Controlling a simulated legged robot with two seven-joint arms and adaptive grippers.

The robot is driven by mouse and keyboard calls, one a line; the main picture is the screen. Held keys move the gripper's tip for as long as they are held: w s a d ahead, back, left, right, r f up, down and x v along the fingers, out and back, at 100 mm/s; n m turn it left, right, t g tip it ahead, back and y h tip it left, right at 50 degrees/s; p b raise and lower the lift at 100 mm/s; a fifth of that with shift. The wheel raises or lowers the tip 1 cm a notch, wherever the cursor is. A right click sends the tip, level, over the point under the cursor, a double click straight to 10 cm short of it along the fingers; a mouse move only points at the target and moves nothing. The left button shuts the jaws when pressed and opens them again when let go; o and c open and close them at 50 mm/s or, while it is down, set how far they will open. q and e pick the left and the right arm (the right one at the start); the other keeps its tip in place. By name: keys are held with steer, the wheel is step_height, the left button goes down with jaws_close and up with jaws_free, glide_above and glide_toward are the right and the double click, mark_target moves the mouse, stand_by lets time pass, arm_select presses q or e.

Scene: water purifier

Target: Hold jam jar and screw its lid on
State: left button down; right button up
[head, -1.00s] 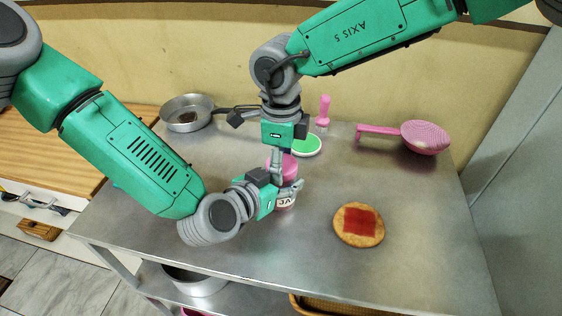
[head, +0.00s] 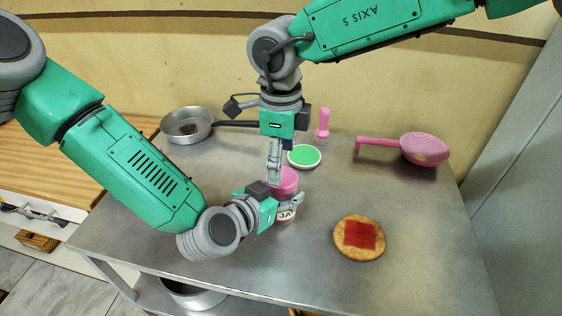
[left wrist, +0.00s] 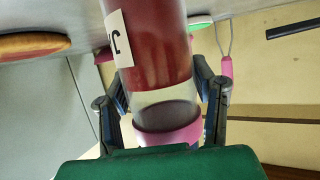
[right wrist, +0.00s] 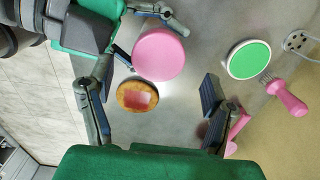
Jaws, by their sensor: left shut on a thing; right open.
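The jam jar (head: 286,213), with red jam and a white label, stands upright on the metal table; it also shows in the left wrist view (left wrist: 160,50). Its pink lid (head: 285,181) sits on top of it; how tightly it is seated cannot be told. The lid also shows from above in the right wrist view (right wrist: 158,54). My left gripper (head: 287,202) is shut around the jar below the lid, with one finger on each side (left wrist: 162,108). My right gripper (head: 276,160) is open and empty just above the lid, its fingers spread (right wrist: 155,105).
A round bread with a red square (head: 359,238) lies to the right. A green-topped white disc (head: 304,156), a pink-handled brush (head: 323,120) and a pink strainer (head: 425,149) are behind. A metal pan (head: 187,125) stands at back left.

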mark_target(282, 177)
steer(key=shift+c, duration=0.3)
steer(key=n, duration=0.2)
steer(key=s+n, duration=0.1)
steer(key=shift+a+r, duration=0.25)
steer(key=shift+a, duration=0.1)
steer(key=shift+a+r+n, duration=0.1)
steer(key=shift+r+n, duration=0.2)
steer(key=shift+n, duration=0.7)
steer(key=shift+r+n, duration=0.4)
steer(key=shift+n, duration=0.5)
steer(key=n, duration=0.1)
steer(key=w+d+r+n, duration=0.1)
steer(key=shift+r+n, duration=0.25)
steer(key=shift+n, duration=0.15)
steer(key=shift+f, duration=4)
